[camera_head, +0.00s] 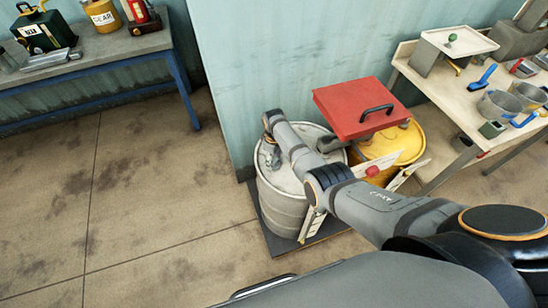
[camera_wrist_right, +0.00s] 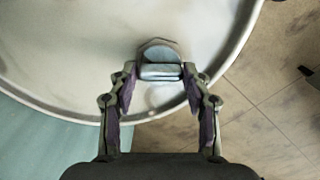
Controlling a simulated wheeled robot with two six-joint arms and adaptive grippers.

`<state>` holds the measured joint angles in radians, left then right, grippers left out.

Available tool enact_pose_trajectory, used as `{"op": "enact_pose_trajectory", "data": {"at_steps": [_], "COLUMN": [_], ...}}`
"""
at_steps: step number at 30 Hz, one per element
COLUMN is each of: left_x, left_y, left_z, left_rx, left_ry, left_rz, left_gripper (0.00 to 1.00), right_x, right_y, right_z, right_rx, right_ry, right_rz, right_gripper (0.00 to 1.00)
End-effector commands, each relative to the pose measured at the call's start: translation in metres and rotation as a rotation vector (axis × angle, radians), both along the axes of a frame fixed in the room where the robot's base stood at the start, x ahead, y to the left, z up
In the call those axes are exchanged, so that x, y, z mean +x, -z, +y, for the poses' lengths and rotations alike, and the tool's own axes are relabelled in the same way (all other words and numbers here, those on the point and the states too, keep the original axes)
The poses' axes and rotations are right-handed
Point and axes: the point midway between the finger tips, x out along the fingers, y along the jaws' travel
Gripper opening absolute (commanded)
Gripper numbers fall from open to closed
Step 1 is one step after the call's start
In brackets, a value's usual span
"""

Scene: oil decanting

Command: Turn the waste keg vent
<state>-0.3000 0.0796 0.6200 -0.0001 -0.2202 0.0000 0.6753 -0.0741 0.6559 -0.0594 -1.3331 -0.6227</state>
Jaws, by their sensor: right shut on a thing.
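A pale grey keg (camera_head: 285,205) stands upright on a dark low base against the wall. My right arm reaches over its lid from the lower right, and the right gripper (camera_head: 274,160) is at the lid's far left part. In the right wrist view the keg's lid (camera_wrist_right: 70,50) fills the top, and a small grey-blue vent (camera_wrist_right: 160,62) stands near its rim. My right gripper (camera_wrist_right: 160,82) has its fingertips on either side of the vent and is shut on it. In the head view the vent is hidden by the gripper. My left gripper is not in view.
A yellow drum (camera_head: 398,145) with a raised red lid (camera_head: 355,100) stands just right of the keg. A workbench (camera_head: 450,100) with bowls and tools is at the right. A blue-framed bench (camera_head: 110,48) with cans is at the upper left. The floor at left is clear.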

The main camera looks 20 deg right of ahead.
Motion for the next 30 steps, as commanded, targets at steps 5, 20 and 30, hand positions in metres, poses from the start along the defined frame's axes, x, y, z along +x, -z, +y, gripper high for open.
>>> {"op": "enact_pose_trajectory", "data": {"at_steps": [5,20,30], "left_x": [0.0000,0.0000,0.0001], "left_y": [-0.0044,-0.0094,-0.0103], "left_z": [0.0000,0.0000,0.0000], "left_rx": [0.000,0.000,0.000], "left_ry": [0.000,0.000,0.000], "left_rz": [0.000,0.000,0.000], "left_gripper": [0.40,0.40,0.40], "right_x": [-0.0002,0.0003,0.0001], "right_y": [-0.0008,-0.0005,0.0001], "right_z": [-0.0002,-0.0002,-0.0002], "right_rx": [-0.001,-0.001,-0.001], "right_ry": [0.164,0.545,0.651], "right_rz": [0.001,-0.001,-0.001], "right_gripper": [0.17,0.17,0.17]}}
